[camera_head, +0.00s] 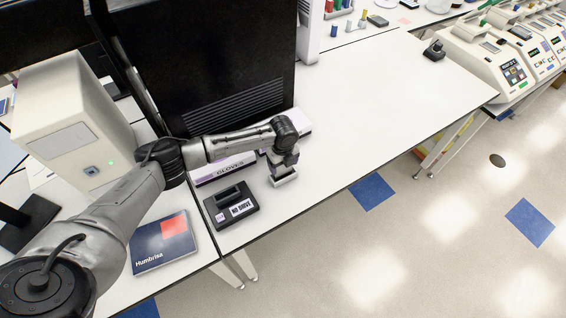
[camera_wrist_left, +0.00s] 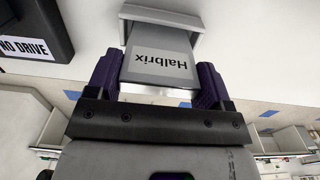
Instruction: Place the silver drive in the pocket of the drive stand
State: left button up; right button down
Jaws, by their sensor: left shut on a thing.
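The silver drive (camera_wrist_left: 160,60) has a label reading Halbrix. My left gripper (camera_wrist_left: 156,84) is shut on it, with a purple finger on each side; the gripper also shows in the head view (camera_head: 284,168). The drive's far end overlaps a small grey holder (camera_wrist_left: 165,13), which looks like the drive stand. The holder shows low under the gripper in the head view (camera_head: 284,181). I cannot tell how deep the drive sits in its pocket. My right gripper is not in view.
A black dock (camera_head: 222,190) labelled NO DRIVE stands left of the holder. A GLOVES box (camera_head: 213,173) lies behind it, near a large black cabinet (camera_head: 200,60). A Humbrisa booklet (camera_head: 163,242) lies at front left.

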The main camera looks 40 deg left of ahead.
pick_arm(q)
jog(key=o, duration=1)
jog(key=shift+f, duration=0.1)
notch_tip(320, 180, up, 12)
jog(key=s+d+f+n+t+h, duration=0.1)
jog(key=s+d+f+n, duration=0.2)
jog(key=s+d+f, duration=0.45)
jog(key=s+d+f+n+t+h, duration=0.1)
jog(key=s+d+f+n, duration=0.3)
jog(key=s+d, duration=0.5)
jog(key=s+a+n+y, duration=0.1)
jog(key=s+n, duration=0.5)
jog(key=s, duration=0.2)
jog(key=s+a+n+t, duration=0.1)
jog(key=s+a+n, duration=0.1)
jog(key=s+n, duration=0.4)
jog(key=s, duration=0.3)
jog(key=shift+s+a+r+n+t+y+b, duration=0.2)
jog(key=shift+a+n+t+y+b, duration=0.1)
jog(key=shift+n+y+b, duration=0.1)
